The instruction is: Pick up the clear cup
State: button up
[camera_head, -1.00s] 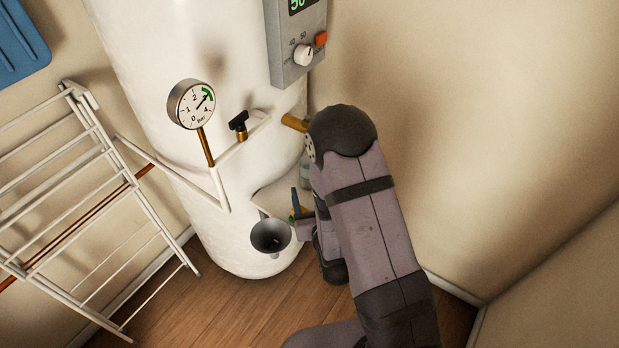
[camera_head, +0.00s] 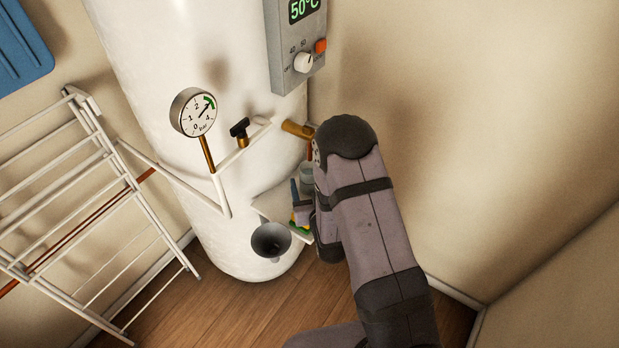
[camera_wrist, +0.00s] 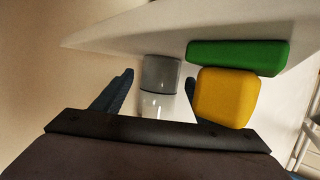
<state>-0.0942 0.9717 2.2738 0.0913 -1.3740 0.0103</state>
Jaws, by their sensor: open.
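The clear cup (camera_wrist: 160,74) looks greyish and see-through in the wrist view, against the white shelf. It lies between the two dark blue fingers of my gripper (camera_wrist: 160,84), which are apart, with a gap seen on the left; the right finger is partly hidden by the yellow block. I cannot tell whether either finger touches the cup. In the head view a small grey part of the cup (camera_head: 307,174) shows beside my arm, above one blue finger of my gripper (camera_head: 296,190). My arm hides the rest.
A yellow block (camera_wrist: 227,96) and a green block (camera_wrist: 237,57) sit close to the right finger. The white tank (camera_head: 185,60), brass pipe (camera_head: 297,129) and right wall (camera_head: 480,130) crowd the arm.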

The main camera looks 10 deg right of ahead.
jog(key=shift+w+f, duration=0.1)
jog(key=shift+w, duration=0.15)
jog(key=shift+c, duration=0.2)
jog(key=c, duration=1.3)
jog(key=shift+o, duration=0.2)
jog(key=shift+r, duration=0.35)
jog(key=shift+r, duration=0.55)
jog(key=shift+s+d+f+b, duration=0.15)
jog(key=shift+s+d+b, duration=0.15)
jog(key=shift+s+d, duration=0.5)
jog(key=s+d+p, duration=0.1)
jog(key=s+d, duration=0.9)
jog(key=s, duration=0.1)
jog(key=shift+d, duration=0.4)
